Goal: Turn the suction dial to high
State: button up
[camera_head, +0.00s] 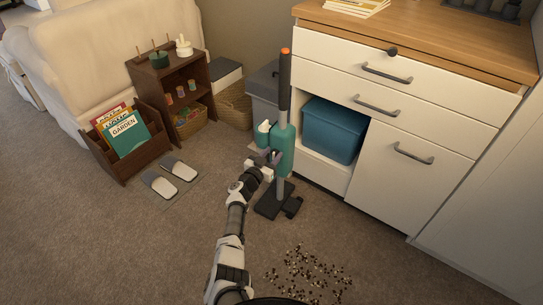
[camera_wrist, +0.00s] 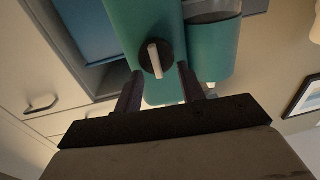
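A teal upright vacuum (camera_head: 282,150) with a dark handle and orange top stands before the white cabinet. In the wrist view, its teal body (camera_wrist: 122,22) carries a round black dial (camera_wrist: 145,66) with a pale bar (camera_wrist: 154,60) across it. The bar stands nearly upright in that view. I cannot read any marks around the dial. My gripper (camera_wrist: 158,80) has its two dark fingers apart, one on either side of the dial, with nothing seen between them. In the head view my gripper (camera_head: 264,160) is at the vacuum's front, and the dial is hidden there.
The white cabinet (camera_head: 430,125) with drawers stands close behind, with a blue bin (camera_head: 333,130) in its open bay. Spilled dark bits (camera_head: 312,277) lie on the carpet. Slippers (camera_head: 179,168), a magazine rack (camera_head: 115,155) and a small shelf (camera_head: 170,95) are at left.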

jog(key=c, duration=0.6)
jog(key=shift+d+m, duration=0.1)
jog(key=shift+m, duration=0.3)
jog(key=m, duration=0.4)
jog(key=shift+s+d+f+m, duration=0.15)
jog(key=shift+s+d+m, duration=0.15)
jog(key=shift+m, duration=0.1)
jog(key=m, duration=0.4)
jog(key=m+b, duration=0.1)
jog(key=m, duration=0.1)
jog(key=shift+s+d+f, duration=0.1)
jog(key=shift+d+f, duration=0.15)
jog(key=shift+f, duration=0.1)
jog(key=shift+m, duration=0.3)
jog(key=o, duration=1)
jog(key=shift+c, duration=0.2)
